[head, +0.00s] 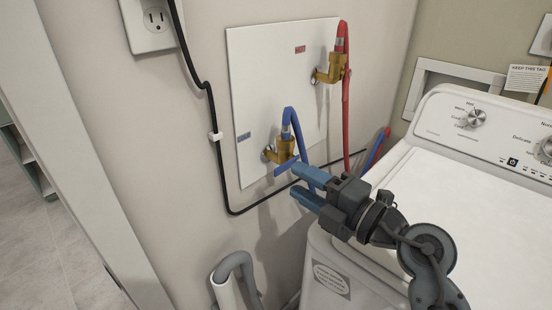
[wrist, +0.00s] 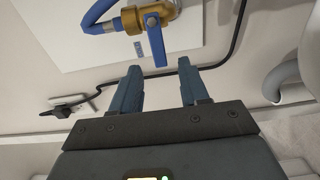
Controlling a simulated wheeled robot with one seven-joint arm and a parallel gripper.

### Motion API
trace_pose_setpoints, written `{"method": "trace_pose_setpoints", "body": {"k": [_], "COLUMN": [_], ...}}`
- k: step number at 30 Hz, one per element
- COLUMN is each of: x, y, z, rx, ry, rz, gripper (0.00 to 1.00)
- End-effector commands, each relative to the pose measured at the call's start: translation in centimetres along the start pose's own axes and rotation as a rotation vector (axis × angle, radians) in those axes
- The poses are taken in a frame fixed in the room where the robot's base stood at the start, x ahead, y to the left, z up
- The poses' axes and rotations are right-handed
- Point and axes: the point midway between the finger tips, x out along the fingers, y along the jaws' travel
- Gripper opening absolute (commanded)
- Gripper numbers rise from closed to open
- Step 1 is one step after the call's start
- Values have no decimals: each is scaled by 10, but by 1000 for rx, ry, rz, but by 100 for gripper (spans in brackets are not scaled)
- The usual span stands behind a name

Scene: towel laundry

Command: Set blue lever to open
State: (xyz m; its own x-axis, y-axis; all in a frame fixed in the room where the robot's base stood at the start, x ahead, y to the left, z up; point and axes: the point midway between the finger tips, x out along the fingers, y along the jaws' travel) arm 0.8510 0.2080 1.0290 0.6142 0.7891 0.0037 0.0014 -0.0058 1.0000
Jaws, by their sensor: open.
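The blue lever (head: 284,168) is a short flat bar on the lower brass valve (head: 284,150), which sits on a white wall panel. In the wrist view the blue lever (wrist: 156,46) extends from the brass valve (wrist: 148,14) down the picture toward my gripper. My gripper (head: 295,181) is open, its two blue-grey fingers close to the lever in the head view. In the wrist view my gripper (wrist: 160,68) has the lever's free end just beyond the fingertips, lined up with the gap. I cannot tell whether a finger touches the lever.
A blue hose (head: 287,113) loops off the lower valve and runs down behind my gripper. A red hose (head: 345,100) hangs from the upper brass valve (head: 329,72). A black cable (head: 212,120) runs along the wall. The white washer (head: 470,215) stands at right; a grey drain hose (head: 240,265) is below.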

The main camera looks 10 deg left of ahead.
Motion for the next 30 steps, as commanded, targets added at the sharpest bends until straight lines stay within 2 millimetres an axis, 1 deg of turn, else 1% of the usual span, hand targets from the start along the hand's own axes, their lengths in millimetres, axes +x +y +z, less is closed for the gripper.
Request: {"method": "trace_pose_setpoints", "body": {"k": [5, 12, 18, 22, 29, 30], "x": [15, 53, 74, 78, 78, 78], "y": [1, 1, 0, 0, 0, 0], "z": [1, 1, 1, 1, 1, 1], "rx": [-6, -6, -6, -5, -5, -5], "ry": [0, 2, 0, 0, -1, -1], "rz": [-5, -5, -4, -5, -4, -4], "gripper": [45, 45, 45, 45, 45, 41]}}
